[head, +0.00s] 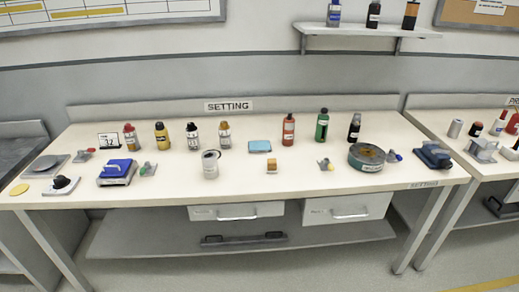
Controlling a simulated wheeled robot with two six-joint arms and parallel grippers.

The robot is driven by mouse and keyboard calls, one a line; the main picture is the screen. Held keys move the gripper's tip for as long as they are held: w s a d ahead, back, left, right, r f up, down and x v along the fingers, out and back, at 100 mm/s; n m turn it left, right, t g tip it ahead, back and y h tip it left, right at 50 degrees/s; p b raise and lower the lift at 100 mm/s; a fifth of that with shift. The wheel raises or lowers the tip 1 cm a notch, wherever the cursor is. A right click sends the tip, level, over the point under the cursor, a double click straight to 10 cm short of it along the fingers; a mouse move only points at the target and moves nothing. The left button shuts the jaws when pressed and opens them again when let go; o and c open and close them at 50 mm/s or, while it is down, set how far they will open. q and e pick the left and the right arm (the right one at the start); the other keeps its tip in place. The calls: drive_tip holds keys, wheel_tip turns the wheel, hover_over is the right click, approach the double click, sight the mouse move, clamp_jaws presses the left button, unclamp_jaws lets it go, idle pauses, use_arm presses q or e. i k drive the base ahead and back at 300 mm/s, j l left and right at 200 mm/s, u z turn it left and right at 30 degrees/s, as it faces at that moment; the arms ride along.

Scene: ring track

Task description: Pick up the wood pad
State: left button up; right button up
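A small orange-brown block (271,166) stands near the middle of the white bench top (240,178), towards the front. It has a wood-like colour, but it is too small to tell whether it is the wood pad. A flat round yellow disc (19,189) lies at the front left corner of the bench, and it could also be a pad. Neither of my grippers shows in the head view.
A white cup-like container (210,165) stands left of the block, and a light blue flat item (260,146) lies behind it. A round green tin (366,157) is to the right. Several bottles line the back. Drawers (237,211) hang below.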

sight(271, 168)
drive_tip(key=i+j+z, duration=0.2)
drive_tip(key=i, duration=0.4)
drive_tip(key=i+j+z, duration=0.2)
drive_tip(key=i+j, duration=0.25)
drive_tip(key=i, duration=0.1)
